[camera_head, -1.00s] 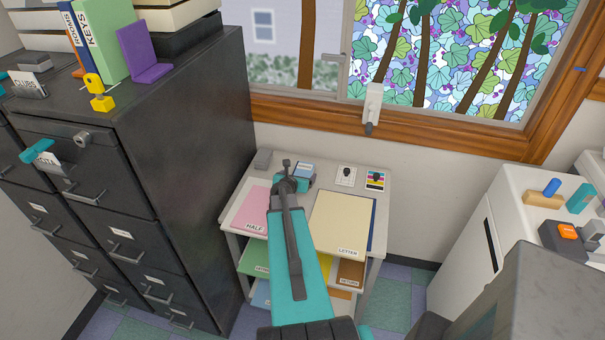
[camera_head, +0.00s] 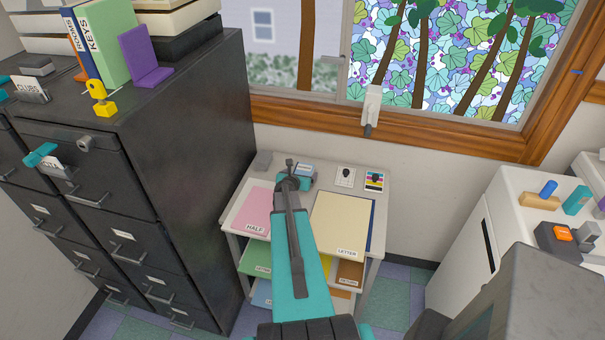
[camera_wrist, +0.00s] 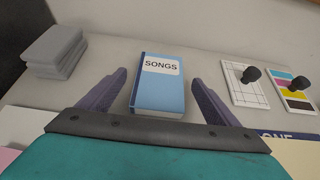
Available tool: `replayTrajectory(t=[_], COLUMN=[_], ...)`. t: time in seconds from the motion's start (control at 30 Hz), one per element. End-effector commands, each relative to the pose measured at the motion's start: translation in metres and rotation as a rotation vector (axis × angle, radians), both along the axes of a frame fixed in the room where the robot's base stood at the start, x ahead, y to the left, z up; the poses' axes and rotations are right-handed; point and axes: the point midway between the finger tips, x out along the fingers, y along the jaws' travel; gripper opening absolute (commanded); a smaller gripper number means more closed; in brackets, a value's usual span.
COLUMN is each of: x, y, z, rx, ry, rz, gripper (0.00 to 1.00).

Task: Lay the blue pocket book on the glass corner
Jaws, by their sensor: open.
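The blue pocket book (camera_wrist: 158,98), labelled SONGS, lies flat on the shelf top in the wrist view. My gripper (camera_wrist: 158,78) is open, with one purple-grey finger on each side of the book. Gaps show between the fingers and the book; I see no contact. In the head view my gripper (camera_head: 292,182) is over the back of the small white shelf unit. It partly hides the book (camera_head: 306,168) there. I cannot make out a glass corner in either view.
The shelf top (camera_head: 268,172) also holds pink paper (camera_head: 253,208), cream paper (camera_head: 340,220) and two cards with dark knobs (camera_head: 345,177). A grey stack (camera_wrist: 58,52) is left of the book. A black cabinet (camera_head: 190,130) stands left; a white cabinet (camera_head: 470,235) stands right.

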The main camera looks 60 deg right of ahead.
Motion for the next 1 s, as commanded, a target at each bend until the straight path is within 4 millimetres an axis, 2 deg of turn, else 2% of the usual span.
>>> replayTrajectory(t=[0.23, 0.87, 1.0], x=[0.0042, 0.0047, 0.0048], y=[-0.0125, -0.0126, -0.0125], z=[-0.007, -0.008, -0.008], rx=[0.0, 0.0, 0.0], ry=[0.0, 0.0, 0.0], rz=[0.0, 0.001, 0.001], gripper=[0.84, 0.84, 0.61])
